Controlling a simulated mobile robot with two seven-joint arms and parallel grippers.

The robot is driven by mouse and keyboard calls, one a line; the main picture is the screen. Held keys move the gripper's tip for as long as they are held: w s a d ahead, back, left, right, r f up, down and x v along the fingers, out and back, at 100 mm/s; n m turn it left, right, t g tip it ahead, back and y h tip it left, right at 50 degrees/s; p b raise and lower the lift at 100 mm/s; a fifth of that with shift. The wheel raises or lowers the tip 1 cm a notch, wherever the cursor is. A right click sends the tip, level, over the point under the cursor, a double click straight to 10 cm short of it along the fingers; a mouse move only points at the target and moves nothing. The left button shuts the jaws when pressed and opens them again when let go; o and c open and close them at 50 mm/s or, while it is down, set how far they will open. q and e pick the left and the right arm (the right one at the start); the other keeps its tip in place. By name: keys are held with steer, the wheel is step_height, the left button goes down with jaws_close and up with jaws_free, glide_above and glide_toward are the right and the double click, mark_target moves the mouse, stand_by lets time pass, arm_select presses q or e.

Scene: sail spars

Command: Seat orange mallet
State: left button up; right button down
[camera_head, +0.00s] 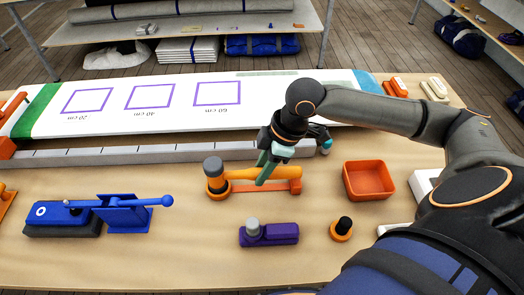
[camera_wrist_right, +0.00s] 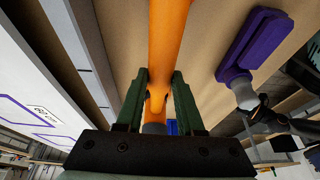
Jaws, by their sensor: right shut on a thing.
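The orange mallet has an orange handle (camera_head: 243,174) that runs left to right and a grey-topped head (camera_head: 213,167) at its left end. A darker orange holder (camera_head: 250,189) lies just in front of and below the handle; I cannot tell whether the two touch. My right gripper (camera_head: 264,172) reaches down and is shut around the handle. In the right wrist view the orange handle (camera_wrist_right: 168,45) runs between the two dark green fingers (camera_wrist_right: 157,100). My left gripper is not in view.
A purple block with a grey knob (camera_head: 270,234) and an orange piece with a black knob (camera_head: 341,229) stand in front. An orange tray (camera_head: 369,180) is to the right, a blue clamp-like device (camera_head: 125,213) to the left. A long grey rail (camera_head: 120,154) lies behind.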

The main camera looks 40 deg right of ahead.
steer(key=shift+f, duration=0.55)
steer(key=shift+c, duration=2.2)
jaws_free()
steer(key=v, duration=1.2)
steer(key=shift+r+p, duration=0.2)
steer(key=shift+p, duration=0.2)
steer(key=shift+d, duration=0.1)
